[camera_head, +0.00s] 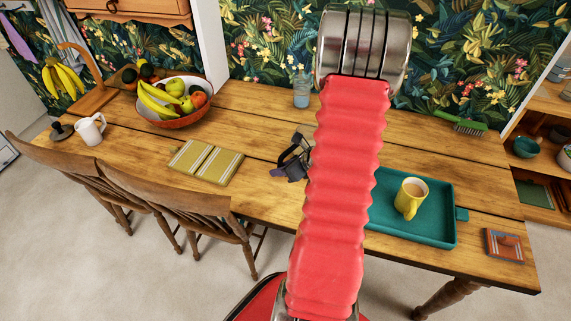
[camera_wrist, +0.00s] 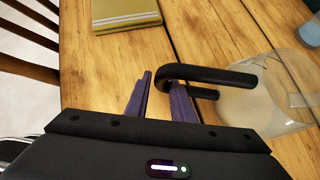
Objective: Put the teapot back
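The teapot appears to be the clear glass vessel (camera_wrist: 268,105) with a black handle (camera_wrist: 215,76), on the table at the right of the wrist view. My gripper (camera_wrist: 163,88) has two purple fingers set apart, with the bend of the black handle at their tips. I cannot tell whether they touch it. In the head view my gripper (camera_head: 293,162) is low over the middle of the table, left of my red arm, which hides most of the glass vessel. A white jug (camera_head: 90,130) stands at the table's left end beside a dark lid-like object (camera_head: 61,131).
A teal tray (camera_head: 395,233) holds a yellow mug (camera_head: 410,196) on the right. A folded olive cloth (camera_head: 206,161) lies left of my gripper. A fruit bowl (camera_head: 176,119), a glass (camera_head: 301,92) and a green brush (camera_head: 460,124) stand farther back. Chairs (camera_head: 190,205) line the front left.

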